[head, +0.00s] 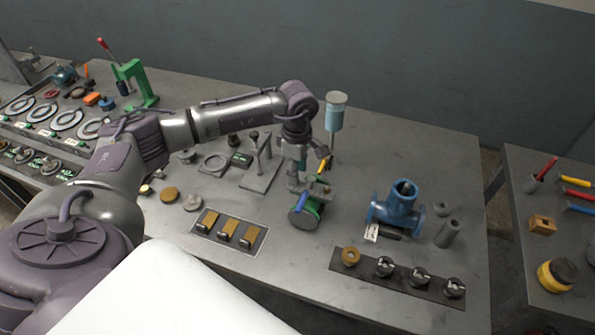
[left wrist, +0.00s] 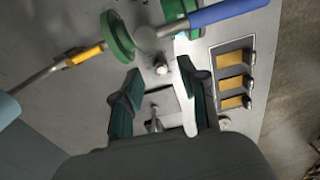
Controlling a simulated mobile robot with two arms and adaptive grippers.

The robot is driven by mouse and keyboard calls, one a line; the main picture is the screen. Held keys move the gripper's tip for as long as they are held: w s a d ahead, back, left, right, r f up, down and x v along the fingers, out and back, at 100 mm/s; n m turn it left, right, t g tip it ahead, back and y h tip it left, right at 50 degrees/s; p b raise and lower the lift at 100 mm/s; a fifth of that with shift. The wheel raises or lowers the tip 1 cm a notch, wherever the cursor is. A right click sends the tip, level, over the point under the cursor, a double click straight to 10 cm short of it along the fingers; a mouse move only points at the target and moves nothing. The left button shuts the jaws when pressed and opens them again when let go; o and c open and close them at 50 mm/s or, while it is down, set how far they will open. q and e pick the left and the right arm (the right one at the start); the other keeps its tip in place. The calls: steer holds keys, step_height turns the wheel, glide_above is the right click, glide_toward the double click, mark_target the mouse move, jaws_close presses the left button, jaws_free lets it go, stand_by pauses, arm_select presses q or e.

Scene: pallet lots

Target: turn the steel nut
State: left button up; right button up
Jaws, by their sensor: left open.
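A green valve (head: 306,214) stands on the grey bench with a blue lever (head: 300,203) and a yellow lever (head: 323,166). In the left wrist view its green flange (left wrist: 117,37) and blue lever (left wrist: 222,12) are at the top. A small rounded bright steel piece, seemingly the steel nut (left wrist: 161,68), shows between the fingertips there; its shape is too small to tell surely. My left gripper (head: 306,172) is just above the valve, pointing down. Its jaws (left wrist: 163,80) are open, apart from the steel piece. The nut is not clear in the head view. My right gripper is out of view.
A blue pipe tee (head: 397,207) stands right of the valve. A plate with brass blocks (head: 229,230) lies in front left. A dark strip with round fittings (head: 400,276) is at the front right. A steel stand (head: 262,165) is behind left.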

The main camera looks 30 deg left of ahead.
arm_select(q)
steer(key=shift+f, duration=1.25)
jaws_close()
steer(key=shift+f+m+b, duration=0.15)
steer(key=shift+m+b, duration=0.55)
steer(key=shift+b, duration=0.1)
steer(key=m+b, duration=0.6)
steer(key=b, duration=0.2)
steer(key=shift+s+m, duration=0.1)
steer(key=shift+m, duration=0.3)
steer(key=shift+s+m+b, duration=0.1)
steer(key=shift+m+b, duration=1.45)
steer(key=shift+m, duration=0.35)
steer(key=shift+r, duration=0.2)
